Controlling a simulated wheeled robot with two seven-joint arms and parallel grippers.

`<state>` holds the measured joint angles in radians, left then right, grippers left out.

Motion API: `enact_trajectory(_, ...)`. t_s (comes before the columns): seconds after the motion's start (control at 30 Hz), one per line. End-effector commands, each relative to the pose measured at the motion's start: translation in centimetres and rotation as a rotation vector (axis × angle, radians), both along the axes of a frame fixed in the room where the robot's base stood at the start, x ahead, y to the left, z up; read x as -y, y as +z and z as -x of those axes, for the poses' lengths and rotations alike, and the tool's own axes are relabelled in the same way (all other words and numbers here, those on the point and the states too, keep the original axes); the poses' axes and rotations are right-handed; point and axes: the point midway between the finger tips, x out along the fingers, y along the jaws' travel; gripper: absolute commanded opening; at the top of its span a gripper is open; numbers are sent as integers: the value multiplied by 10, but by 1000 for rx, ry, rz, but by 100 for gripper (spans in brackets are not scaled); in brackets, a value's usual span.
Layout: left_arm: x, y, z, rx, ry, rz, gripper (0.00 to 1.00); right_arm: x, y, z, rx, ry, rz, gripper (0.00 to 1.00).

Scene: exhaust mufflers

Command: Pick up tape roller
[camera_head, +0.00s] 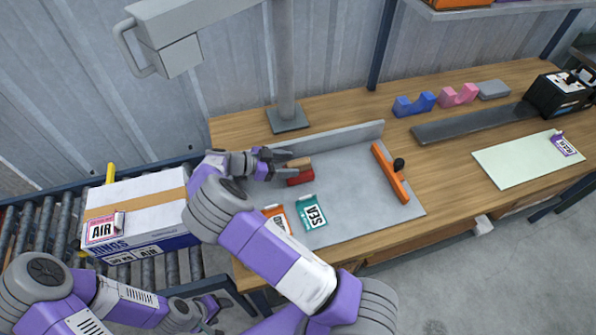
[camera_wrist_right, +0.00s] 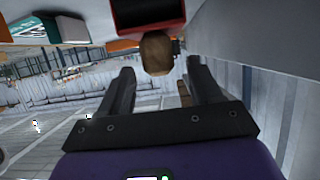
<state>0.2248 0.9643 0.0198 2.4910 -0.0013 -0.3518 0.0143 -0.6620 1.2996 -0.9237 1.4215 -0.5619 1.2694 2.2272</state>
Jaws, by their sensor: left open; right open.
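The tape roller has a red body (camera_head: 300,178) and a wooden handle (camera_head: 298,162), and it sits on the grey tray near its back wall. My right gripper (camera_head: 287,162) is open just left of it, with its fingers towards the handle. In the right wrist view the handle (camera_wrist_right: 157,53) shows between and just beyond the open fingertips (camera_wrist_right: 160,68), with the red body (camera_wrist_right: 148,14) above it. I see no contact. My left gripper (camera_head: 218,312) is open and empty, low at the left, away from the table.
The grey tray (camera_head: 345,185) also holds a green SEA label pack (camera_head: 312,213), an orange pack (camera_head: 277,217) and an orange bar (camera_head: 390,174). A taped box (camera_head: 140,207) stands on the roller conveyor (camera_head: 40,222) at left. A grey post (camera_head: 285,60) rises behind the tray.

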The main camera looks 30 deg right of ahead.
Motion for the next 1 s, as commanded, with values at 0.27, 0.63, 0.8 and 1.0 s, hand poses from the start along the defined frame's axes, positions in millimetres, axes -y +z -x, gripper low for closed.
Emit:
enact_trajectory(0.27,0,-4,0,0,0,0,59,35,-15,8,-1,-2,0,64)
enact_trajectory(0.63,0,-4,0,0,0,0,59,38,-16,9,0,-1,0,50)
enact_trajectory(0.8,0,-4,0,0,0,0,59,38,-16,9,0,0,0,24)
enact_trajectory(1.0,0,-4,0,0,0,0,59,38,-16,9,0,0,1,0)
